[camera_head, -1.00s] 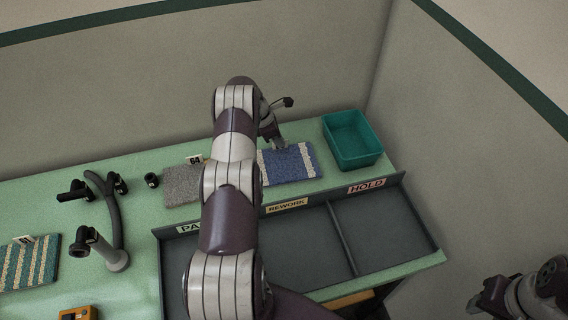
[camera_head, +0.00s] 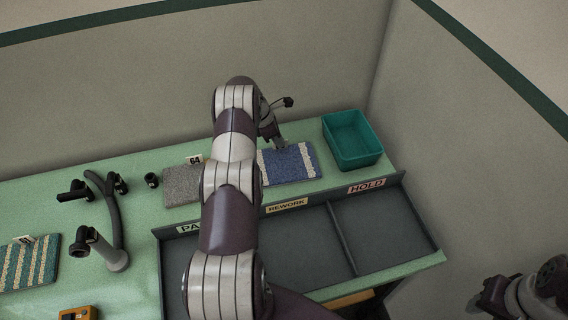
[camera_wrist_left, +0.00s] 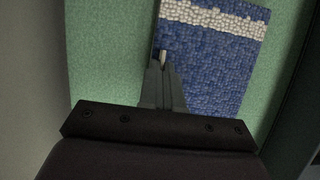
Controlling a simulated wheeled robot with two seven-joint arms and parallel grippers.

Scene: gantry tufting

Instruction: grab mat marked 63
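No mat with a readable 63 shows. A blue mat (camera_head: 293,167) with cream bands lies on the green bench, left of the teal bin; no number on it is visible. It also shows in the left wrist view (camera_wrist_left: 215,70). My left gripper (camera_head: 280,143) is at its far edge. In the left wrist view its fingers (camera_wrist_left: 163,62) overlap the mat's edge; whether they pinch it is unclear. A grey mat (camera_head: 181,186) by a tag reading 64 (camera_head: 195,160) is partly hidden by my left arm. My right gripper (camera_head: 484,302) is low at the right, away from the bench.
The teal bin (camera_head: 352,139) stands right of the blue mat. A dark divided tray (camera_head: 385,232) with REWORK and HOLD labels lies in front. At left are a green striped mat (camera_head: 28,262), black fixtures (camera_head: 88,240) and an orange device (camera_head: 78,313).

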